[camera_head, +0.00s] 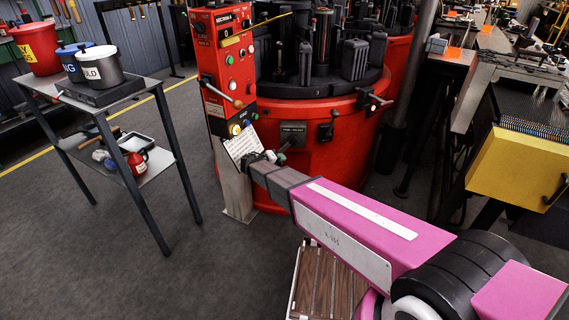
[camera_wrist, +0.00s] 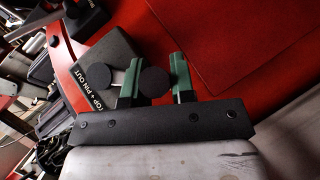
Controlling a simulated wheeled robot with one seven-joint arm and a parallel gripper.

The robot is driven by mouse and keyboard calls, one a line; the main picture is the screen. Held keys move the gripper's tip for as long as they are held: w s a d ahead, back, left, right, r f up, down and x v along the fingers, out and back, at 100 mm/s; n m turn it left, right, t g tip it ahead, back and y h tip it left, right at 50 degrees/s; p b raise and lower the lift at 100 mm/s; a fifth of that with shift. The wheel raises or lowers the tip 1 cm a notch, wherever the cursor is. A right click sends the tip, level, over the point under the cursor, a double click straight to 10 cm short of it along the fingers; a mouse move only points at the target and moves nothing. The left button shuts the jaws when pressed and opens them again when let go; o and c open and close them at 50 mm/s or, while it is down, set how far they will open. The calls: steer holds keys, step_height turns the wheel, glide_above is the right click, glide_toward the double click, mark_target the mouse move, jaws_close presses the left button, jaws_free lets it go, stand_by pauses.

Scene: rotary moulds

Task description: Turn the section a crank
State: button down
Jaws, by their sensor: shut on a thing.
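My gripper (camera_head: 274,157) reaches to the front of the red round machine, beside a dark box with a small plate (camera_head: 292,133). In the wrist view my gripper (camera_wrist: 154,76) has its two green fingers closed around a dark round knob (camera_wrist: 155,81), which looks like the crank's handle. A light shaft and a second dark disc (camera_wrist: 97,76) show left of the fingers. The box (camera_wrist: 112,55) behind them carries the words "TOP + PIN OUT". In the head view the crank is mostly hidden by my gripper.
Another black handle (camera_head: 325,131) sticks out to the right. A metal table (camera_head: 150,82) with pots stands at left. The floor between is clear.

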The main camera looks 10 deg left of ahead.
step_height(320, 180, up, 12)
steer(key=a+m+g+y, duration=0.2)
steer(key=m+y, duration=0.3)
steer(key=y, duration=0.5)
steer(key=shift+s+f+g, duration=0.2)
steer(key=shift+g, duration=0.4)
steer(key=shift+a, duration=0.1)
steer(key=c, duration=1)
jaws_free()
steer(key=shift+o, duration=0.2)
